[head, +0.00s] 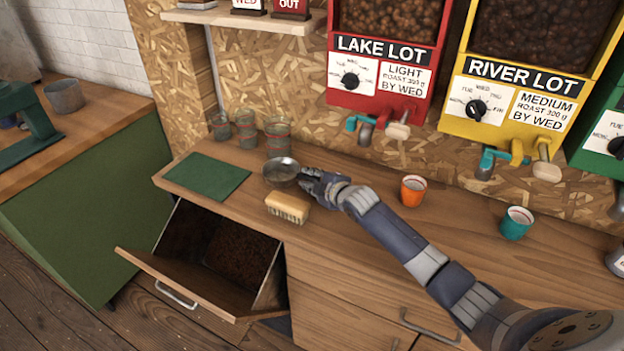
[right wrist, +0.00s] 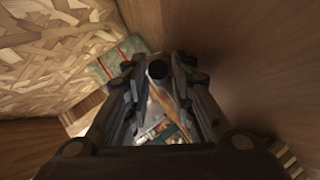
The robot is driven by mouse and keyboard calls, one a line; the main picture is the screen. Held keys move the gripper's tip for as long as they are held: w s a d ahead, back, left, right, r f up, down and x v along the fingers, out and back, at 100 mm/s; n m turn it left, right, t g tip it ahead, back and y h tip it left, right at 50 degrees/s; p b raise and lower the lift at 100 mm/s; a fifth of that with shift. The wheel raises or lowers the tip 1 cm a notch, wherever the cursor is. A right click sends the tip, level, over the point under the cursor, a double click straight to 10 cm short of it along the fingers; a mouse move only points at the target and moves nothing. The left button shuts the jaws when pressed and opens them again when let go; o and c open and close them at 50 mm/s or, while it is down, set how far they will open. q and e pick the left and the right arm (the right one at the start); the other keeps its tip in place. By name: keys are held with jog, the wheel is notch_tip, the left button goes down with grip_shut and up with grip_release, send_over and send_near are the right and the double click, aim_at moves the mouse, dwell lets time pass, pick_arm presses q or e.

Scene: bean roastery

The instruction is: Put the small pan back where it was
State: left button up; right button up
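The small pan (head: 281,171) is a round metal dish at the fingertips of my right gripper (head: 310,179) in the head view, over the counter near the back. My right gripper appears shut on its handle side, which the fingers mostly hide. In the right wrist view a dark round piece (right wrist: 158,71) sits between the two fingers. Whether the pan touches the counter is hard to tell. My left gripper is not in view.
A brush (head: 288,207) lies just in front of the pan, and a green mat (head: 207,176) lies to its left. Several glasses (head: 278,138) stand behind. An orange cup (head: 413,190) and a teal cup (head: 516,222) stand right. A tilted-open bin (head: 188,285) juts out below.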

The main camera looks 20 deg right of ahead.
jog(key=shift+s+r, duration=0.1)
jog(key=shift+r, duration=0.1)
jog(key=v, duration=1.2)
jog(key=shift+b, duration=0.3)
jog(key=shift+f, duration=0.1)
